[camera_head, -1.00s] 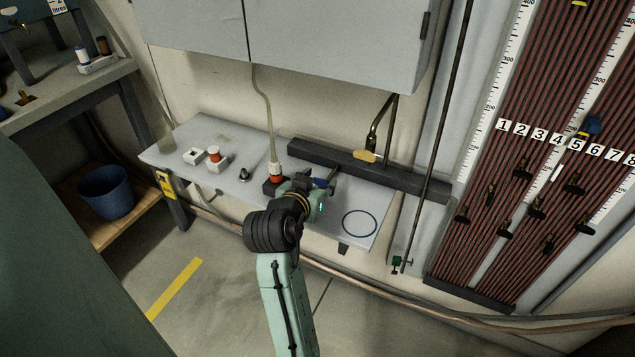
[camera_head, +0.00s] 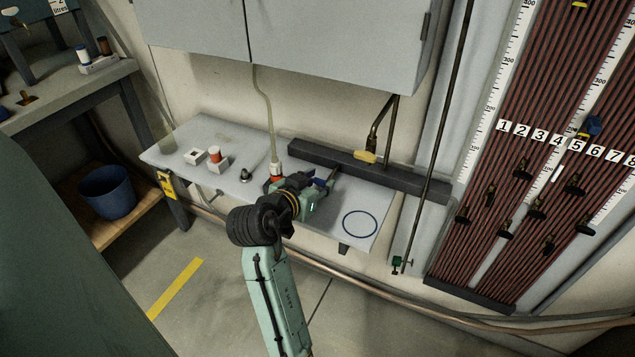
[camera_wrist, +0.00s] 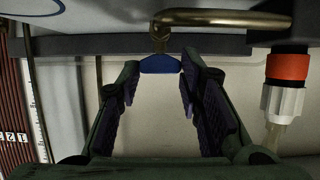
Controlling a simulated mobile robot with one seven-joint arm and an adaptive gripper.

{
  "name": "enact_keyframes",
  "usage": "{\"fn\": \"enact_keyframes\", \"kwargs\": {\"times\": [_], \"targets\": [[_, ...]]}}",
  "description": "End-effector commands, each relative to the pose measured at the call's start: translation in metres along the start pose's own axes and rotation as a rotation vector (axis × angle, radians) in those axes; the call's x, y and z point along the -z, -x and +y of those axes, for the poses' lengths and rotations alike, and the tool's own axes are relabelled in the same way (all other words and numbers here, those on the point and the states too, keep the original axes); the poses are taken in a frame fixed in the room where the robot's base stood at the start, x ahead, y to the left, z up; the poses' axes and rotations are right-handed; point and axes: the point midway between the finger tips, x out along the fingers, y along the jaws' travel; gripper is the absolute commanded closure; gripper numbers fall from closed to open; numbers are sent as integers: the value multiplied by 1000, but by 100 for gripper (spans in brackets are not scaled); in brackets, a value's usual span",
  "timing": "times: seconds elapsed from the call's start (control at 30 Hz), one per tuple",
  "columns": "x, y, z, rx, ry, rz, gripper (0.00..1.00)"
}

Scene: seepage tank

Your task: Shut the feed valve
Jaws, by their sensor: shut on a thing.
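A valve with a blue handle sits on the grey bench (camera_head: 372,198) beside the red and white hose fitting. The blue handle (camera_wrist: 160,64) is between my fingertips in the wrist view, below a brass stem and bent brass pipe (camera_wrist: 240,18). My gripper (camera_wrist: 160,85) is shut on it, with the fingers spread by its width. In the head view my gripper (camera_head: 323,186) reaches over the bench from the front and hides most of the valve. A red collar (camera_wrist: 288,66) and white fitting lie to the right in the wrist view.
A dark rail (camera_head: 350,165) runs along the bench back, with a yellow-handled lever (camera_head: 365,156) above it. A white block (camera_head: 195,156) and a red-topped block (camera_head: 215,159) stand on the left. A blue ring (camera_head: 360,223) marks clear bench at right. Cabinets hang overhead.

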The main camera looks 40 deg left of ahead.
Motion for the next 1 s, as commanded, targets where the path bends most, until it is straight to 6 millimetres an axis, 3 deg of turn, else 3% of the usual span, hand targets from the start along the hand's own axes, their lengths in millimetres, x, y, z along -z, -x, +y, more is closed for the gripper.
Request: {"fn": "enact_keyframes", "kwargs": {"times": [0.13,0.17,0.47,0.8,1.0], "targets": [[-1,0,0,0,0,-2,95],[-1,0,0,0,0,-2,66],[0,0,0,1,-1,-1,47],[0,3,0,2,-1,0,47],[0,31,0,5,-1,2,47]]}}
